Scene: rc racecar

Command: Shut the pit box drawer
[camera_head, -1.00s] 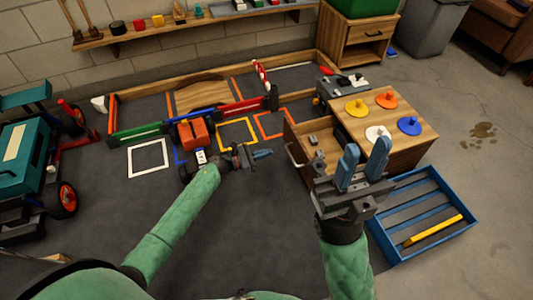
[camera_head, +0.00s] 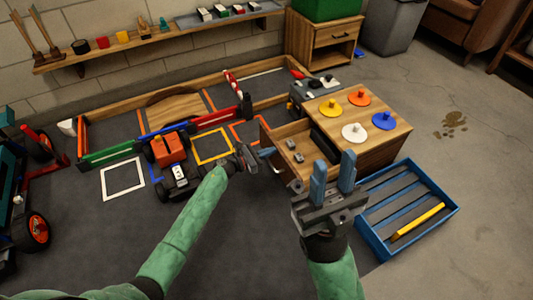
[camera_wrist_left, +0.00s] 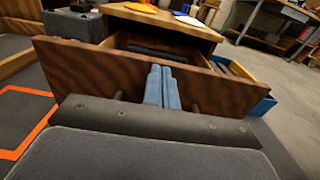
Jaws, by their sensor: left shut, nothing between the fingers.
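The wooden pit box (camera_head: 385,140) stands right of centre in the head view, with several coloured pegged discs on its top. Its drawer (camera_head: 290,135) is pulled out toward the left and holds small grey pieces and a dark item. In the left wrist view the drawer front (camera_wrist_left: 100,75) spans the picture. My left gripper (camera_head: 266,152) is shut and empty, its blue fingers at the drawer front; they also show in the left wrist view (camera_wrist_left: 163,85), where I cannot tell contact for certain. My right gripper (camera_head: 333,175) is open and empty in front of the box.
A blue slatted crate (camera_head: 375,240) with a yellow bar (camera_head: 418,222) lies right of my right gripper. A racecar with an orange body (camera_head: 170,150) stands left of the drawer. A white square outline (camera_head: 123,180) marks the dark mat.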

